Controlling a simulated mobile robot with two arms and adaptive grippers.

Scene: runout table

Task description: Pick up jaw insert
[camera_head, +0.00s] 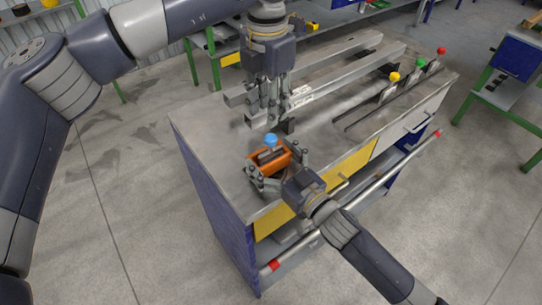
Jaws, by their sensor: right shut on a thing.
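An orange block (258,165) with a grey piece on top sits near the front left corner of the runout table (205,120). A blue ball (271,140) shows at its back edge. I cannot tell for sure which part is the jaw insert. My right gripper (268,172) reaches in from the front right and is shut on the orange block, with fingers at its sides. My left gripper (263,115) points down over the table behind the block, beside a small dark part (288,126). Whether its fingers are open is unclear, and its tips are partly hard to make out.
Long grey rails (340,73) run across the table behind the grippers. Yellow (395,77), green (420,63) and red (441,51) balls stand at the right. A bar with red ends (350,205) runs along the front. The left tabletop strip is bare.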

